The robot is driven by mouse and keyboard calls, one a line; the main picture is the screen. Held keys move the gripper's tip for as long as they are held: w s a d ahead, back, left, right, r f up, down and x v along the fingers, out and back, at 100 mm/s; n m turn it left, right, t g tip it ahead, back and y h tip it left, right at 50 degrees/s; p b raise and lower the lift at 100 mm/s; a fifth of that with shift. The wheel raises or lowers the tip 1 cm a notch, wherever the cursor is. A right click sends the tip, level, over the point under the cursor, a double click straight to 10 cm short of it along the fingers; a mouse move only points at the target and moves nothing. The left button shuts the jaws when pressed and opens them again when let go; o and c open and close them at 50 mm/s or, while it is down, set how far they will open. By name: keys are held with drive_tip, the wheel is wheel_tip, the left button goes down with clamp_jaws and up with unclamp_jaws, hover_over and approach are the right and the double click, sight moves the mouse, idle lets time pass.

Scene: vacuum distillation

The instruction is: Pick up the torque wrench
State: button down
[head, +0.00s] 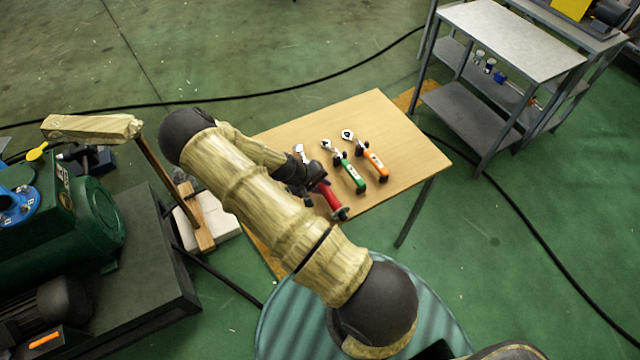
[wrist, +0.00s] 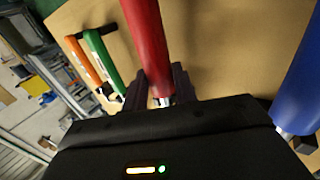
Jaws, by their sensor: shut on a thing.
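A red-handled tool (head: 331,197) is between the jaws of my gripper (head: 308,178), over the wooden table. In the wrist view my gripper (wrist: 159,86) is shut on its red handle (wrist: 147,40). I cannot tell whether the tool still touches the table. To its right in the head view lie a green-handled wrench (head: 353,175) and an orange-handled wrench (head: 375,163). A blue-handled tool (wrist: 300,85) shows in the wrist view at the right edge. My arm mostly hides it in the head view. No label shows which is the torque wrench.
The wooden table (head: 385,110) has free room at its far side and right. A grey metal shelf unit (head: 510,45) stands at the upper right. A green machine (head: 95,215) stands at the left. Black cables cross the green floor.

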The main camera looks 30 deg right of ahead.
wheel_tip(320, 180, up, 10)
drive_tip(key=shift+f+b, duration=0.1)
drive_tip(key=shift+b, duration=0.7)
drive_tip(key=c, duration=1.6)
unclamp_jaws()
clamp_jaws()
drive_tip(key=shift+w, duration=0.1)
